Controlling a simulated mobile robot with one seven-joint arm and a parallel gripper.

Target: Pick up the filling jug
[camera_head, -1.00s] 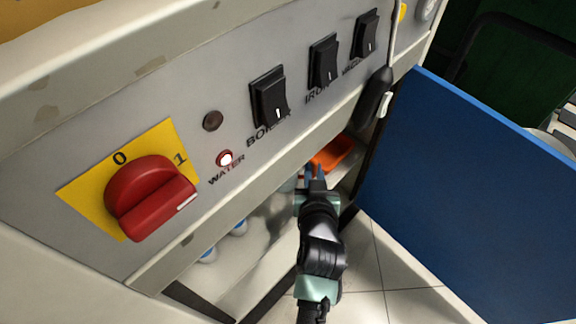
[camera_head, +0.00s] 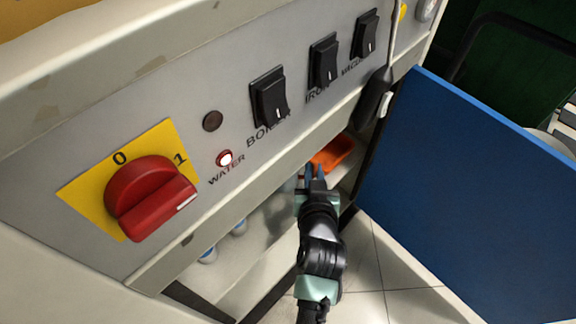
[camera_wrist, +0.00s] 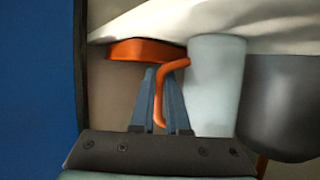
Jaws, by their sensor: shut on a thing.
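The filling jug (camera_wrist: 215,85) is a pale, translucent vessel with an orange handle (camera_wrist: 160,100). In the wrist view it stands upright, just right of my gripper (camera_wrist: 163,82). The blue-grey fingers are shut on the handle, one on each side. In the head view my gripper (camera_head: 315,172) reaches into the open compartment under the control panel. The jug is mostly hidden there behind the panel edge and the fingers. I cannot tell whether its base is touching the shelf.
An orange tray-like object (camera_head: 334,152) lies behind the gripper. A dark grey rounded object (camera_wrist: 280,105) is close right of the jug. The panel (camera_head: 225,125) overhangs the compartment, and an open blue door (camera_head: 465,195) is at the right.

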